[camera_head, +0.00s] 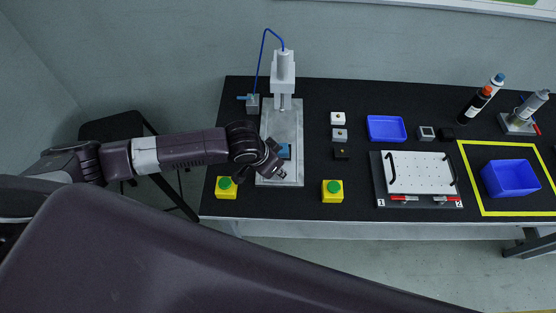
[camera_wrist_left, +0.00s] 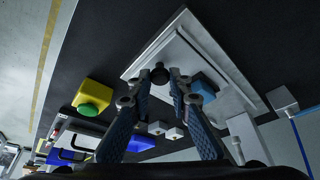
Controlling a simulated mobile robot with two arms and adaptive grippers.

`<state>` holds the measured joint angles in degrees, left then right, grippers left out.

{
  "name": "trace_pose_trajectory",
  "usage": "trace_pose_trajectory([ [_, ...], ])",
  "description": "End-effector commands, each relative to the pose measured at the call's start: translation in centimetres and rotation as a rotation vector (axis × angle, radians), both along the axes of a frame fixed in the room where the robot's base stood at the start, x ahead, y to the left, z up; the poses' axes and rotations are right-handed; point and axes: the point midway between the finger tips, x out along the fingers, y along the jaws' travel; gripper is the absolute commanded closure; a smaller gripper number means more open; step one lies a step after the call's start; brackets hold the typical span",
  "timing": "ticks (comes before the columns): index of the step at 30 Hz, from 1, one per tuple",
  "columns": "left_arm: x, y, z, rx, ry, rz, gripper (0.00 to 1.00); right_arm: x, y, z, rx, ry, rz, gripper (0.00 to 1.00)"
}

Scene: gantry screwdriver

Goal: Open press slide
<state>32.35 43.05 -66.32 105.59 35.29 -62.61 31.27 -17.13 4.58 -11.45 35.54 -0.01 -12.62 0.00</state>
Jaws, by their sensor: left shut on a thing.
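The press stands at the left of the black table, with a white column (camera_head: 284,72) and a light grey base plate (camera_head: 284,122) lying in front of it. A blue block (camera_head: 285,151) sits on the slide, partly hidden by my left gripper (camera_head: 276,170). In the left wrist view the slide plate (camera_wrist_left: 178,52) has a black knob (camera_wrist_left: 159,74) at its near end, and the blue block (camera_wrist_left: 203,88) lies beyond it. My left gripper (camera_wrist_left: 162,80) is shut on the knob, with a finger on each side. My right gripper is not in view.
Yellow boxes with green buttons stand at the left (camera_head: 226,188) and right (camera_head: 332,192) of the base plate. Several small blocks, a blue tray (camera_head: 386,128) and a white plate fixture (camera_head: 420,172) lie to the right. A blue hose (camera_head: 262,55) loops behind the press.

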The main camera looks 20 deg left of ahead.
Motion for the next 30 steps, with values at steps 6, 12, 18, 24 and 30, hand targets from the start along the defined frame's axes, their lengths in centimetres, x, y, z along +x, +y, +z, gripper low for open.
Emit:
trace_pose_trajectory([
  [6, 0.1, 0.1, 0.0, 0.000, -0.001, 0.001, 0.78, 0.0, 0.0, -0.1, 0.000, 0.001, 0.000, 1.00],
  [12, 0.1, 0.1, 0.0, 0.000, -0.001, 0.000, 0.65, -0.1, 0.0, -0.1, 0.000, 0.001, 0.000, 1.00],
  [18, 0.1, 0.1, 0.1, 0.000, -0.002, 0.000, 0.65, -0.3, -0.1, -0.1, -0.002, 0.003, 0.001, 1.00],
  [24, -0.4, 0.4, 1.8, -0.001, -0.004, 0.000, 0.65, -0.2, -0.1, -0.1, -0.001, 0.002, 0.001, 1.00],
  [30, -1.9, 1.2, 5.7, 0.000, -0.005, 0.000, 0.65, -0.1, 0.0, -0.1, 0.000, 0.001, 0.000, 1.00],
])
